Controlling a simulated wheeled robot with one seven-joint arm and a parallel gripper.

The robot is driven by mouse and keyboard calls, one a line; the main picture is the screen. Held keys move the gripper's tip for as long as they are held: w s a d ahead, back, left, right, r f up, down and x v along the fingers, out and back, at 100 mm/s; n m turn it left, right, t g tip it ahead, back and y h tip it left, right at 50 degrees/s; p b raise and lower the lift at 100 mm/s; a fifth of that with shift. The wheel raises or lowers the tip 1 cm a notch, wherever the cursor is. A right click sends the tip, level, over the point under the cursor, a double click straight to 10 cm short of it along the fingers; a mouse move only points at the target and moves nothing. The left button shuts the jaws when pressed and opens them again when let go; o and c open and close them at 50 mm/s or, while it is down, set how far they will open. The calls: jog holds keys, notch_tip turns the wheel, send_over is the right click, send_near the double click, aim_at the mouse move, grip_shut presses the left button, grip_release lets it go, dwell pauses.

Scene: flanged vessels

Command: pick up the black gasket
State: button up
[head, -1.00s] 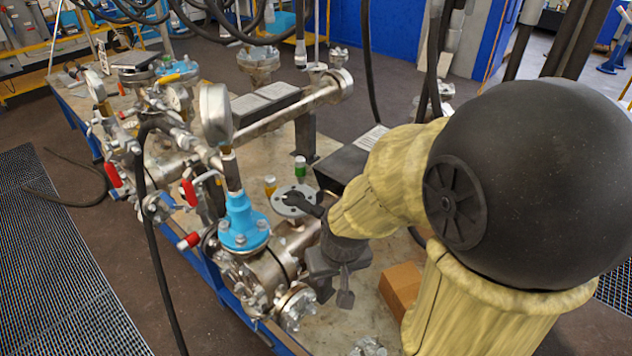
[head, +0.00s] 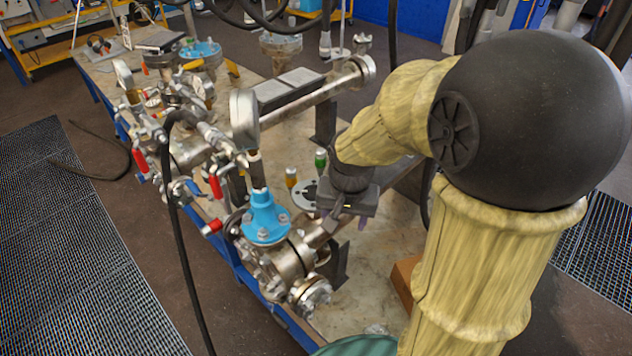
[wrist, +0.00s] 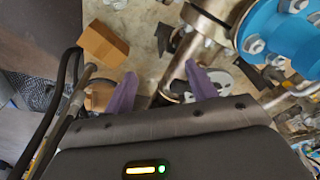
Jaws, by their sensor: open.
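My gripper (head: 345,222) is open and points down over the bench beside the flanged pipe with the blue valve bonnet (head: 264,217). In the wrist view its two purple fingers (wrist: 160,72) are spread with nothing held between them; the metal pipe (wrist: 190,52) passes near the right finger. A pale round flange plate with bolt holes (wrist: 226,76) lies partly behind that finger; it also shows in the head view (head: 306,192), partly hidden by my wrist. Dark patches lie around this plate. I cannot clearly make out the black gasket.
A cardboard box (wrist: 103,43) sits on the bench (head: 385,235) near the gripper, partly hidden by my arm in the head view. Orange-capped and green-capped bottles (head: 320,161) stand behind the plate. Gauges, red-handled valves and hoses crowd the left side.

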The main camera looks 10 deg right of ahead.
jog(key=w+r+m+g+p, duration=0.1)
jog(key=w+r+m+p, duration=0.5)
jog(key=r, duration=0.6)
jog(key=shift+w+a+r+m+h+p, duration=0.4)
jog(key=shift+w+m, duration=0.1)
jog(key=shift+w, duration=0.35)
jog(key=f+p, duration=0.1)
jog(key=f, duration=0.3)
jog(key=f+p, duration=0.1)
jog(key=f, duration=0.3)
jog(key=d+f+p, duration=0.1)
jog(key=f, duration=0.3)
jog(key=shift+w+d+f, duration=0.1)
jog(key=shift+w, duration=0.3)
jog(key=shift+p, duration=0.3)
jog(key=shift+s+f+p, duration=0.1)
jog(key=shift+f+p, duration=0.35)
jog(key=shift+f, duration=0.1)
jog(key=shift+d+f+p, duration=0.15)
jog(key=shift+f+p, duration=0.55)
jog(key=shift+f, duration=1.35)
